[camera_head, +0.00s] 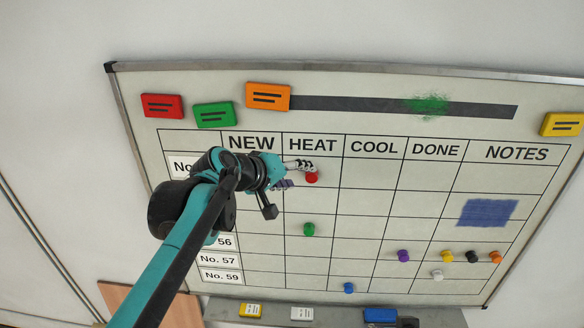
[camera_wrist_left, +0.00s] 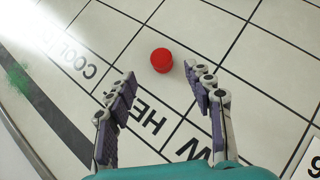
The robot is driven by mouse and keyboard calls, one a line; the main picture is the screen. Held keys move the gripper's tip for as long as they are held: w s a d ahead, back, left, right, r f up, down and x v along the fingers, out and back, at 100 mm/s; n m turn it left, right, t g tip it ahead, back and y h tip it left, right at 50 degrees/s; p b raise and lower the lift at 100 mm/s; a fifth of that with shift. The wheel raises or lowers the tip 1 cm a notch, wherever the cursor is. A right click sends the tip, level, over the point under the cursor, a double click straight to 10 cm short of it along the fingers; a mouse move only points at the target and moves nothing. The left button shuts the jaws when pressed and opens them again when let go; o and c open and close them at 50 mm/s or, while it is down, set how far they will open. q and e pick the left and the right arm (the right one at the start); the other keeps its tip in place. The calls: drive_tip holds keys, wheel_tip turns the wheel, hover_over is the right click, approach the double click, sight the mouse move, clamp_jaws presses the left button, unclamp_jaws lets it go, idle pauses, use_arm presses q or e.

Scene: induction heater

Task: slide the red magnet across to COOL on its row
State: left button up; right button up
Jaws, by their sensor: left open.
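The red magnet (camera_head: 312,178) is on the whiteboard in the HEAT column, in the top row under the headings. It also shows in the left wrist view (camera_wrist_left: 161,60), just beyond and between my fingertips. My left gripper (camera_head: 296,175) comes in from the left over the NEW column, with its fingers reaching into HEAT beside the magnet. In the left wrist view its two fingers (camera_wrist_left: 160,84) are spread apart with nothing between them. The COOL cell (camera_head: 371,175) of that row, right of the magnet, is empty. My arm hides part of the NEW column and some row labels. My right gripper is not in view.
A green magnet (camera_head: 308,229) sits lower in HEAT, with a blue one (camera_head: 349,288) at the bottom of COOL. Purple (camera_head: 403,256), yellow, black, white and orange magnets sit low at the right. A blue scribble (camera_head: 487,212) marks NOTES. A tray with erasers runs below.

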sight(309, 177)
use_arm(q)
drive_tip(key=x, duration=0.5)
drive_tip(key=shift+w+p, duration=0.15)
drive_tip(key=shift+p, duration=0.15)
drive_tip(key=shift+w+d+f, duration=0.2)
drive_tip(key=shift+w+f, duration=0.1)
drive_tip(key=shift+f, duration=0.05)
drive_tip(key=shift+c, duration=0.2)
clamp_jaws()
drive_tip(key=shift+d+r, duration=0.15)
drive_tip(key=shift+d, duration=3.7)
drive_tip(key=shift+d+r, duration=0.1)
drive_tip(key=shift+d, duration=3.75)
